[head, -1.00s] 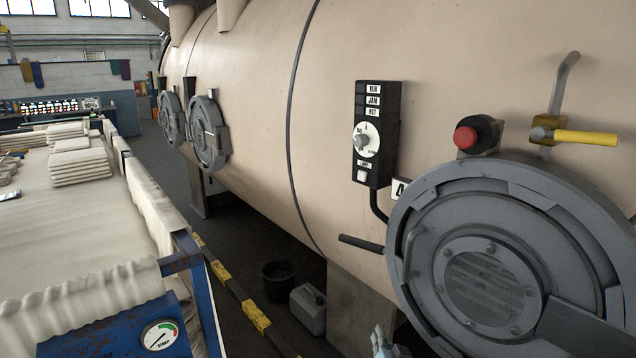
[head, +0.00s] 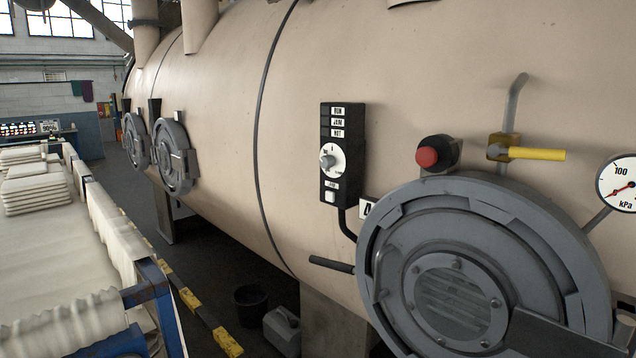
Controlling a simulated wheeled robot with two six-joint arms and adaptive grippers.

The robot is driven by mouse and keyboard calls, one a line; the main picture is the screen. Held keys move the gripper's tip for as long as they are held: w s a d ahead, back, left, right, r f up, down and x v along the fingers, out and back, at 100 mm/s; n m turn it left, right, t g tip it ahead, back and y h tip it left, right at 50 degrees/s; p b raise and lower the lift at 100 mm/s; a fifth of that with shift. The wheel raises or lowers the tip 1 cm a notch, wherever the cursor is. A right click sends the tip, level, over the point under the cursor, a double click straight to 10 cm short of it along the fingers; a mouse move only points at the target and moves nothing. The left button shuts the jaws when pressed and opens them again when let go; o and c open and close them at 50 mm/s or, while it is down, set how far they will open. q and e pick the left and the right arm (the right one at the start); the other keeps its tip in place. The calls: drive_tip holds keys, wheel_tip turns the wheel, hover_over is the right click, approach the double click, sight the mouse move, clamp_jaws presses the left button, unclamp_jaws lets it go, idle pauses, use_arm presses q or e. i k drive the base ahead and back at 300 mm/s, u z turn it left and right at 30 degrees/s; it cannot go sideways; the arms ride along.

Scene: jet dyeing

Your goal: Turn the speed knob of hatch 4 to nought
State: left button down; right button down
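The speed knob (head: 328,160) is a small grey knob on a round white dial (head: 334,157). It sits on a black control box (head: 341,180) fixed to the big beige vessel (head: 300,60). The box has several labels above the dial and a white button (head: 330,197) below. The dial's marks are too small to read. The round grey hatch (head: 470,270) is to the lower right, with a number plate (head: 367,209), partly hidden, that seems to read 4. Neither gripper shows in the head view.
A red push button (head: 427,157), a yellow-handled valve (head: 536,154) and a kPa gauge (head: 621,184) are around the hatch top. A dark handle (head: 331,264) sticks out left of the hatch. A bucket (head: 250,302) and canister (head: 283,330) stand on the floor. A cloth-laden table (head: 60,265) is at left.

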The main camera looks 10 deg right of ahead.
sight(327, 161)
drive_tip(key=u, duration=0.5)
drive_tip(key=k, duration=0.3)
drive_tip(key=z, duration=1.25)
drive_tip(key=i, duration=0.95)
drive_tip(key=u, duration=0.35)
